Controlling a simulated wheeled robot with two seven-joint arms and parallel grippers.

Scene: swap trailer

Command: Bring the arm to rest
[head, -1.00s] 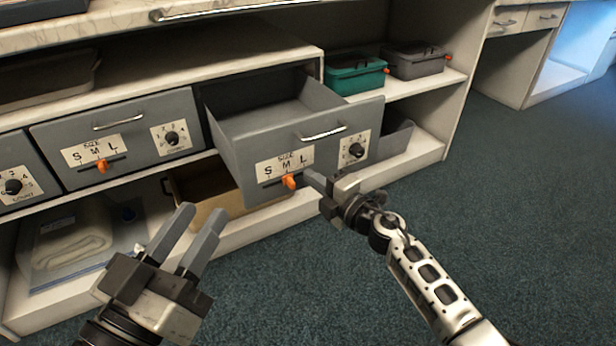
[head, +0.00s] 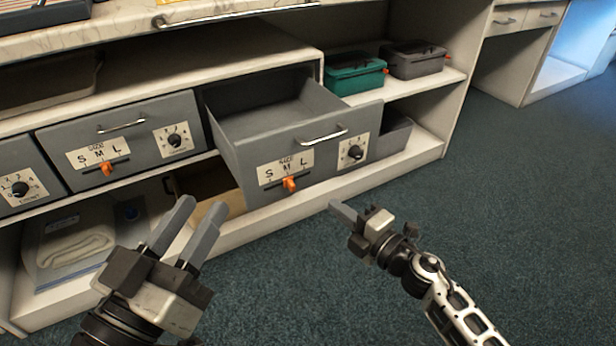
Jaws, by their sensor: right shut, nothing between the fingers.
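My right gripper (head: 343,211) is shut and empty. It hangs over the carpet in front of the open grey drawer, to the right of and below the drawer's orange slider, touching nothing. My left gripper (head: 190,226) is at the lower left, its two fingers apart with a gap between them and nothing held. The open grey drawer (head: 235,150) is pulled out and looks empty inside. Its orange slider (head: 289,184) stands near the M of the S-M-L scale, and a black knob (head: 354,152) is beside it.
A closed grey drawer (head: 78,137) sits left of the open one. A teal box (head: 353,80) and a grey box (head: 415,64) stand on the shelf at upper right. A clear bag with white cloth (head: 75,246) lies on the lower shelf. The carpet (head: 500,200) at right is free.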

